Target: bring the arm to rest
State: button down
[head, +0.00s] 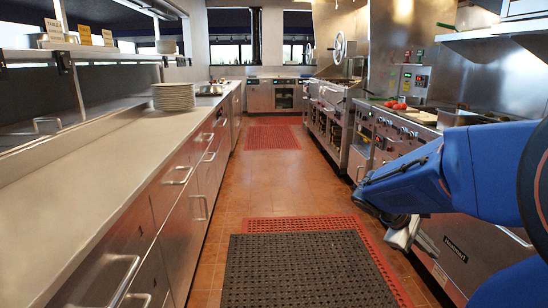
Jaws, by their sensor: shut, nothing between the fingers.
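My blue arm (480,170) reaches in from the right edge of the head view, in front of the right-hand cooking line. My gripper (402,237) hangs at its end, low over the aisle beside the appliance fronts. Its fingers are small and partly hidden by the wrist. They look shut, with nothing held.
A long steel counter (95,165) with drawers runs along the left, bearing a plate stack (173,96). Red food (395,104) lies on the right-hand counter. A black mat (305,270) overlaps a red mat (335,222) on the tiled floor. The aisle ahead is clear.

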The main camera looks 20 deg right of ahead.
jog(key=s+a+m+t+y, duration=0.1)
jog(key=a+t+y, duration=0.3)
jog(key=a, duration=1)
jog(key=s+a+m+t+y, duration=0.2)
jog(key=s+a+t+y, duration=0.1)
jog(key=a, duration=1.1)
jog(key=shift+s+a+m+t+y, duration=0.35)
jog(key=shift+s+y, duration=0.25)
jog(key=shift+y, duration=0.4)
jog(key=shift+d, duration=0.15)
